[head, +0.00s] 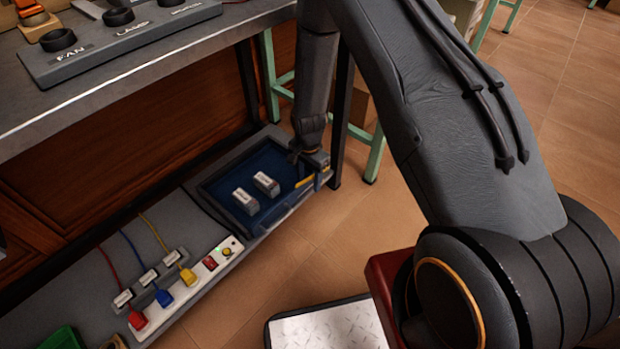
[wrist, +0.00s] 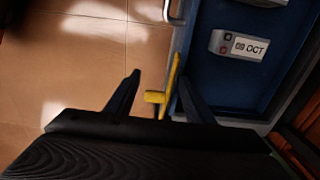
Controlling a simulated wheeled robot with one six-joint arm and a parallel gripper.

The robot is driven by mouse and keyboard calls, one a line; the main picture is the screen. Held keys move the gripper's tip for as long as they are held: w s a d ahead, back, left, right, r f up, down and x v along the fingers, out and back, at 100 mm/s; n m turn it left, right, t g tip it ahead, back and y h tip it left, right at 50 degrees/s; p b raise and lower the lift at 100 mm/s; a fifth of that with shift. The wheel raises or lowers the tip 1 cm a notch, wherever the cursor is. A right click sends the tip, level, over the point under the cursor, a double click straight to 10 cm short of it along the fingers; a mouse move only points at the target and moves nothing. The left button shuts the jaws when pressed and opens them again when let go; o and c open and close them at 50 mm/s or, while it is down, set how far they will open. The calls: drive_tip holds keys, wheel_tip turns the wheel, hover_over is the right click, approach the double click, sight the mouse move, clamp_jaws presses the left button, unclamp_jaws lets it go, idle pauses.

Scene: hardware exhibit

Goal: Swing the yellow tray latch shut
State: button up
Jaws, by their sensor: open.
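The yellow tray latch (wrist: 173,82) is a thin bar with a short knob (wrist: 155,97) sticking out to the left in the wrist view. It sits at the edge of the blue tray (wrist: 206,65). My gripper (wrist: 159,76) is open, with one dark finger on each side of the latch and knob. The right finger overlaps the tray edge; I cannot tell whether either finger touches the latch. In the head view, the latch (head: 305,181) shows at the tray's right end, just below my gripper (head: 311,166), which is partly hidden by its own wrist.
Two labelled blocks (head: 266,184) lie in the tray; one reads OCT (wrist: 240,46). A power strip (head: 190,287) with red, blue and yellow plugs lies to the left. The workbench (head: 120,85) overhangs the shelf. A green stool leg (head: 375,152) stands close on the right.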

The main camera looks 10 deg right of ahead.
drive_tip(key=shift+s+a+r+p, duration=0.3)
drive_tip(key=shift+a+r+p, duration=0.1)
drive_tip(key=shift+r+p, duration=0.25)
drive_tip(key=shift+s+a+r+p, duration=0.3)
drive_tip(key=shift+a+r+p, duration=0.2)
drive_tip(key=shift+r, duration=0.2)
drive_tip(key=shift+s+a+r+p, duration=0.35)
drive_tip(key=shift+r+p, duration=0.25)
drive_tip(key=shift+r, duration=0.1)
drive_tip(key=shift+w, duration=0.1)
wheel_tip(320, 180, up, 8)
drive_tip(key=p, duration=0.2)
drive_tip(key=shift+f, duration=0.1)
